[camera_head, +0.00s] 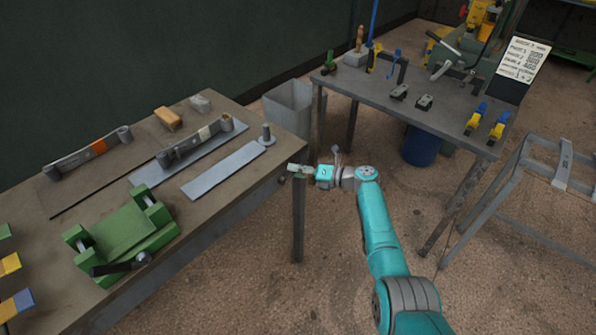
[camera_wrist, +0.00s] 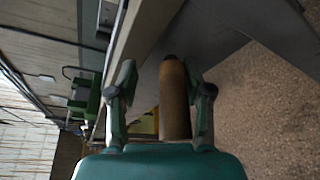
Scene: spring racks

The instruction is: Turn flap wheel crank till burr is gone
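My gripper (camera_head: 299,169) is at the front right edge of the left workbench (camera_head: 225,215). In the wrist view, my gripper (camera_wrist: 165,92) has its two fingers spread. A brown cylinder (camera_wrist: 175,98) with a dark end shows between them, close to the right finger and with a gap to the left one. I cannot tell whether it touches a finger or is the crank's handle. A green fixture (camera_head: 122,232) with a black handle (camera_head: 120,265) stands at the bench's front left. I cannot make out a flap wheel or a burr.
Two leaf springs with rolled ends, one (camera_head: 88,151) and another (camera_head: 195,145), lie on the bench. A flat grey strip (camera_head: 225,170) lies beside a grey post (camera_head: 266,135). A grey bin (camera_head: 288,105) and a second bench (camera_head: 400,110) stand behind. Floor shows right of my arm.

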